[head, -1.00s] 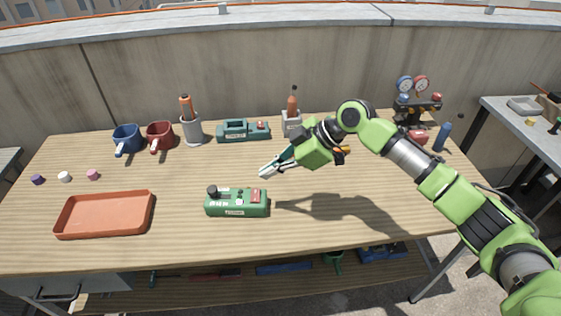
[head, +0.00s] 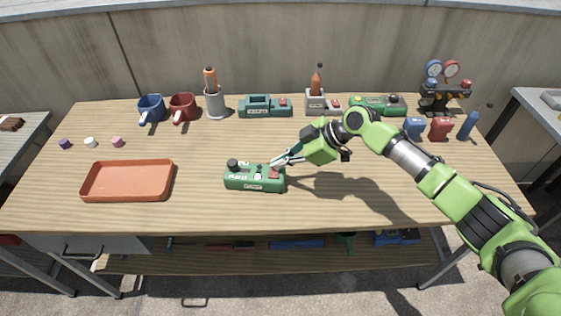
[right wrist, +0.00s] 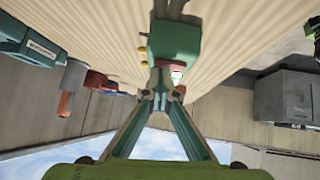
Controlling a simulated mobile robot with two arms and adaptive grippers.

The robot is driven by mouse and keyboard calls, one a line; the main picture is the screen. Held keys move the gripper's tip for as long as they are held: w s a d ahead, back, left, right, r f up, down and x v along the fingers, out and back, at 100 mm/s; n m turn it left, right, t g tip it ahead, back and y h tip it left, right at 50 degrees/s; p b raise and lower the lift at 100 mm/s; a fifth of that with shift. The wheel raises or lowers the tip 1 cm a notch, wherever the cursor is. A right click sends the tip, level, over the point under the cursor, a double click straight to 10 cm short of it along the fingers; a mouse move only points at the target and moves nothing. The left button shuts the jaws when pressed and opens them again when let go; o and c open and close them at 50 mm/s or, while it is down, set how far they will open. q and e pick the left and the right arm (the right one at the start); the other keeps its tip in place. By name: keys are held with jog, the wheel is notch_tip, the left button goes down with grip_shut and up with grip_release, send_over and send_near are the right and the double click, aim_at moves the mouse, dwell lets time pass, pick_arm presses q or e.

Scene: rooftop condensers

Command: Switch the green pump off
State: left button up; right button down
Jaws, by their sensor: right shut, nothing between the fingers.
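A green pump (head: 253,180) sits on the front middle of the wooden table, with a black knob on its left and a red switch (head: 275,173) on its right end. My right gripper (head: 275,163) is shut and empty, its fingertips just above the red switch end. I cannot tell whether they touch it. In the right wrist view the shut fingertips (right wrist: 162,97) point at a green body (right wrist: 174,42), probably the pump. The switch's position is too small to read. My left gripper is not in view.
An orange tray (head: 127,196) lies to the left. Behind stand a teal device (head: 265,113), another green device (head: 380,107), mugs (head: 152,108), a grey holder (head: 315,103) and a gauge stand (head: 440,97). Blue (head: 414,128) and red (head: 440,130) containers are at the right.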

jog(key=shift+f, duration=0.2)
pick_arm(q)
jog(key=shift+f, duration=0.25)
pick_arm(e)
jog(key=shift+s+a+p, duration=0.1)
jog(key=shift+s+p, duration=0.7)
jog(key=shift+p, duration=0.1)
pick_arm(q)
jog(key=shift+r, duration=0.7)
pick_arm(e)
jog(key=shift+r, duration=0.1)
